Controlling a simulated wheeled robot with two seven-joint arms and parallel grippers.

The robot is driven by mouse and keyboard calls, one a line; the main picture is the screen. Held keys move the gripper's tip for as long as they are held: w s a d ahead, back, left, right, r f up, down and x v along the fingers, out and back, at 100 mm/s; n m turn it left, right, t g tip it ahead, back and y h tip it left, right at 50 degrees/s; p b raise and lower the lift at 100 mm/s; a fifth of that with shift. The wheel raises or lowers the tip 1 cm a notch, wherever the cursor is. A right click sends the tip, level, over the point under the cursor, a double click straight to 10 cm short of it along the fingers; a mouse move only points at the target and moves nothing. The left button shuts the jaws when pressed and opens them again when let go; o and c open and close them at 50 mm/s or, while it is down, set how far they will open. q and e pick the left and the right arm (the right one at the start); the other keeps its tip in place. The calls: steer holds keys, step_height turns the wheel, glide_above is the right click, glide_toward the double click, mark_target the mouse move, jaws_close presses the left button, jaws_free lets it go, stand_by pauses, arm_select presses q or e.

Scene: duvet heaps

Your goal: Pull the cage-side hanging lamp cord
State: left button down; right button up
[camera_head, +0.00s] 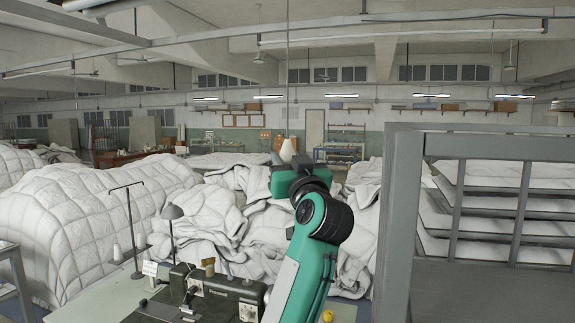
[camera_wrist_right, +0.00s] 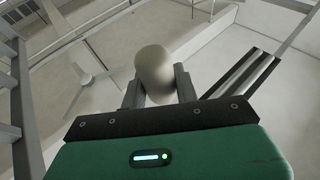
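A thin hanging cord (camera_head: 288,85) drops from the ceiling in the head view. A pale, tapered pull knob (camera_head: 287,150) is at its lower end. My right gripper (camera_head: 287,166) is raised just below the knob, its fingers mostly hidden behind my wrist. In the right wrist view the egg-shaped knob (camera_wrist_right: 154,72) sits between the two dark fingers of the right gripper (camera_wrist_right: 160,88). The fingers are close together and appear to touch its sides, so the gripper looks shut on it. The lamp itself cannot be made out. My left gripper is out of view.
A grey metal cage of shelves (camera_head: 400,220) stands close on the right. White duvet heaps (camera_head: 90,215) fill the left and middle.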

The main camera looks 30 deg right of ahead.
steer(key=shift+f, duration=0.1)
steer(key=shift+c, duration=0.3)
steer(key=shift+f+b, duration=1.15)
steer(key=shift+f, duration=0.35)
steer(key=shift+r+p, duration=1.2)
steer(key=shift+r, duration=0.45)
steer(key=o, duration=1.1)
